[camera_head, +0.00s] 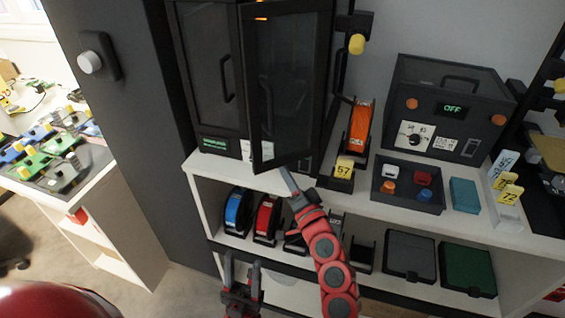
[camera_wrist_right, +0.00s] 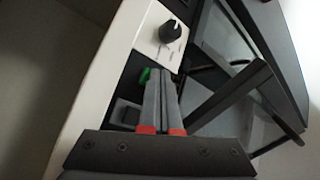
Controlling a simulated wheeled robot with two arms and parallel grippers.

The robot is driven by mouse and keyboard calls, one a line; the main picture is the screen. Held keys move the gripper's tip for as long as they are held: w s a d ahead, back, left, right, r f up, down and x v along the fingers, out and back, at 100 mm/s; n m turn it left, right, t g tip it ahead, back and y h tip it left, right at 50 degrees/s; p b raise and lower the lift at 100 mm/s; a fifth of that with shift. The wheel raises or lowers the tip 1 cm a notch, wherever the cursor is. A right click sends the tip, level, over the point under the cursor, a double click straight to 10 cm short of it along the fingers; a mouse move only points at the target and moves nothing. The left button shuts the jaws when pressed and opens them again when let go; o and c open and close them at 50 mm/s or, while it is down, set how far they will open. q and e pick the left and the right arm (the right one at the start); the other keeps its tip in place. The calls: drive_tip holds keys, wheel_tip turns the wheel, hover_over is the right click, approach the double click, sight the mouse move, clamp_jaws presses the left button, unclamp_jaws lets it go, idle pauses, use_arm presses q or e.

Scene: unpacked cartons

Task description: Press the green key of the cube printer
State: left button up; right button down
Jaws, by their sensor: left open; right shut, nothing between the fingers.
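The cube printer (camera_head: 205,70) is a tall black cabinet on the shelf top, with its dark glazed door (camera_head: 288,85) swung open. In the head view the door hides part of its front panel. In the right wrist view the green key (camera_wrist_right: 144,76) shows just left of my right gripper's fingertips (camera_wrist_right: 160,76). The fingers are shut together and empty, and partly overlap the key; I cannot tell if they touch it. In the head view my right gripper (camera_head: 287,176) is at the door's lower edge. My left gripper (camera_head: 242,284) is open and empty, low before the shelf.
A black knob on a white plate (camera_wrist_right: 170,32) and a grey square key (camera_wrist_right: 125,112) are near the green key. The open door stands close to the right gripper. An orange spool (camera_head: 361,125), a tray of small cubes (camera_head: 408,202) and an oven-like box (camera_head: 450,105) stand right.

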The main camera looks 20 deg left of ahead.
idle(0.5)
drive_tip(key=shift+s, duration=0.8)
drive_tip(key=s+p, duration=0.1)
drive_tip(key=s, duration=0.4)
drive_tip(key=shift+a, duration=0.1)
idle(0.7)
